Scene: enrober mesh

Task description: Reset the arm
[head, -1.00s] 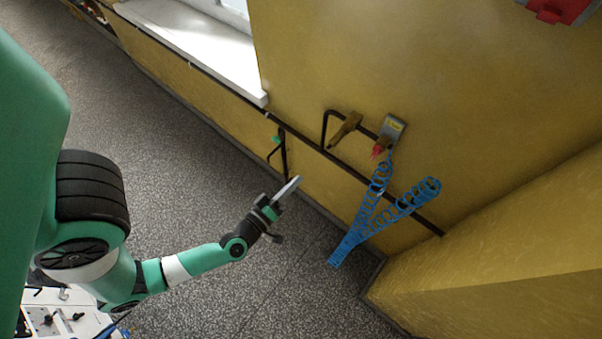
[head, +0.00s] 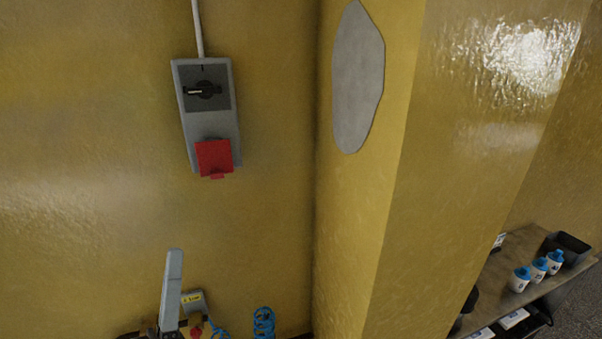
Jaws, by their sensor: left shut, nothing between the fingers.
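My left gripper (head: 174,256) shows at the bottom of the head view, left of the middle. Its grey fingers point upward and are shut, with nothing held. They appear in front of the yellow wall (head: 80,150), and I cannot tell how far off the wall is. The rest of the left arm is out of the picture below. My right gripper is not in view.
A grey switch box (head: 205,120) with a red socket cover (head: 214,157) is on the wall. A blue coiled hose (head: 263,322) is at the bottom. A yellow pillar (head: 370,220) juts out. A shelf (head: 510,262) with blue-topped containers (head: 538,268) is at lower right.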

